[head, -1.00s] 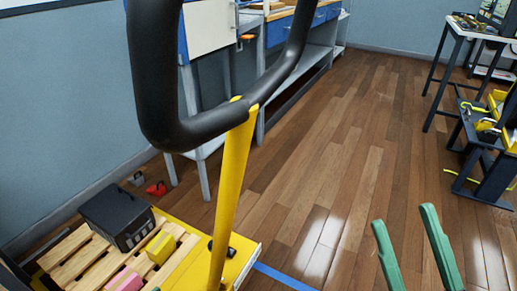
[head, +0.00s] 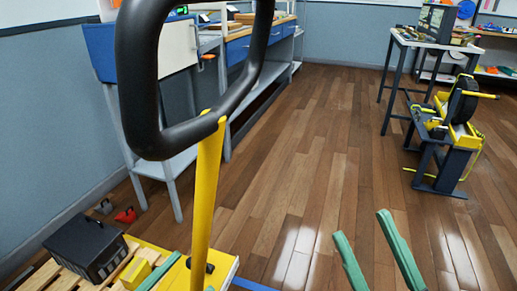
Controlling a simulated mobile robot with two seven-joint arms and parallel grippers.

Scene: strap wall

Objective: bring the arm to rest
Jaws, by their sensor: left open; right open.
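My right gripper (head: 360,226) shows at the bottom right of centre in the head view. Its two green fingers stand apart with nothing between them, over bare wooden floor. My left gripper (head: 190,270) shows only in part at the bottom left. One green finger lies across the view of the yellow cart's deck, and the rest is cut off or hidden behind the yellow post. I see nothing held in it. Neither arm's links show clearly.
A yellow post with a black loop handle (head: 131,90) rises close in front at left. A black case (head: 85,248) and a yellow block (head: 136,273) sit on wooden slats. A strapping machine (head: 447,135) stands right. The middle floor is clear.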

